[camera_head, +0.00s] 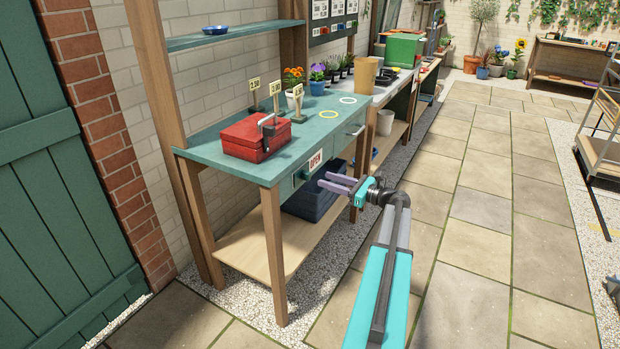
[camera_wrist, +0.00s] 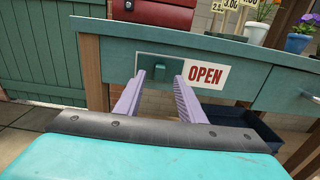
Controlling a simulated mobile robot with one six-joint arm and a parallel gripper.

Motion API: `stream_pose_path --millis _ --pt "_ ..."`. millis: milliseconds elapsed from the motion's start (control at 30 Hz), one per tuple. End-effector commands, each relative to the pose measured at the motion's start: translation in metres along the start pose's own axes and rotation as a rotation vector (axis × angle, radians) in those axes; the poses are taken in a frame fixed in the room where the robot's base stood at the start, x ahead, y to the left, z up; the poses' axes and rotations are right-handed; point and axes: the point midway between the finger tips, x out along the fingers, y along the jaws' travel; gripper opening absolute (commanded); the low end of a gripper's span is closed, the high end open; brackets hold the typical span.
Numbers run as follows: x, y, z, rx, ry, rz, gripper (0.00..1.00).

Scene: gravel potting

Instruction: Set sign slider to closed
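The sign slider is on the front edge of the teal bench.
A red toolbox (camera_head: 257,137) sits on the teal bench (camera_head: 215,142). Price tags and flower pots (camera_head: 317,86) stand behind it. A drawer (camera_head: 347,133) is right of the sign. A dark blue bin (camera_head: 310,202) is on the lower shelf. The paved floor (camera_head: 480,235) is clear.

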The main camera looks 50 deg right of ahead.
Motion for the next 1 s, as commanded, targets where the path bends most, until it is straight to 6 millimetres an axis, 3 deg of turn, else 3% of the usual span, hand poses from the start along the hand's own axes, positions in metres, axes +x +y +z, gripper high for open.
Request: stream_pose_path --millis 300,500,933,1000 --pt "0.046 0.000 0.000 0.000 -0.001 0.001 0.36" --pt "0.065 -0.001 0.000 0.000 -0.001 -0.001 0.36" --pt "0.071 -0.001 0.000 0.000 -0.001 -0.002 0.36" --pt "0.071 -0.001 0.000 0.000 -0.001 -0.002 0.26"
